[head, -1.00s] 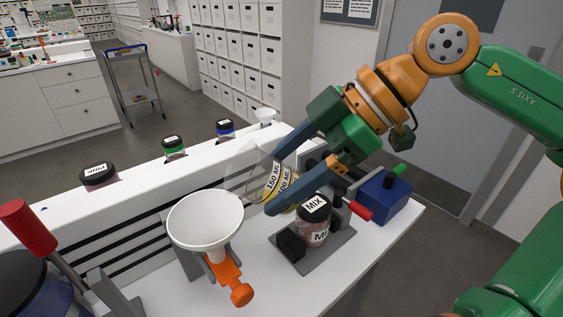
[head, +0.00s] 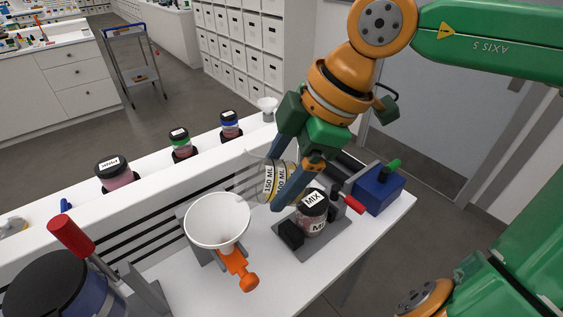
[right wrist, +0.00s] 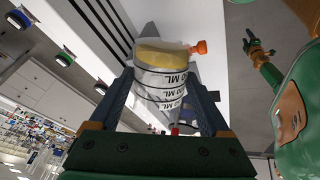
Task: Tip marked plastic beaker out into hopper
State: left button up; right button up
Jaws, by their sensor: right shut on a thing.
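The marked plastic beaker (head: 270,180) is clear, with white bands reading 150 ML and 100 ML. My right gripper (head: 293,185) is shut on it, a finger on each side. The beaker is held up behind and right of the hopper. In the right wrist view the beaker (right wrist: 163,83) shows yellow contents between the fingers. Its tilt is hard to judge. The hopper (head: 217,222) is a white funnel with an orange valve (head: 238,268) below; its bowl looks empty. In the right wrist view my left gripper (right wrist: 253,42) is small and dark, its opening unclear.
A MIX jar (head: 311,215) stands on a grey base just right of the hopper. A blue box (head: 379,192) is behind it. Several lidded jars, one green-banded (head: 181,145), line the raised white ledge. A red handle (head: 71,235) stands at left.

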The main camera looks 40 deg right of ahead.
aim_at(266, 163)
jog(key=shift+w+a+r+g+h+p, duration=0.1)
jog(key=shift+a+r+g+h+p, duration=0.2)
jog(key=shift+h+p, duration=0.35)
jog(key=shift+w+a+r+g+h+p, duration=0.15)
jog(key=shift+r+h+p, duration=0.3)
jog(key=shift+p, duration=0.45)
jog(key=shift+a+r+g+h+p, duration=0.1)
jog(key=shift+r+g+h+p, duration=0.2)
jog(key=shift+h+p, duration=0.35)
jog(key=shift+w+a+r+h+p, duration=0.15)
jog(key=shift+a+h+p, duration=0.2)
jog(key=shift+p, duration=0.3)
jog(key=shift+d, duration=0.15)
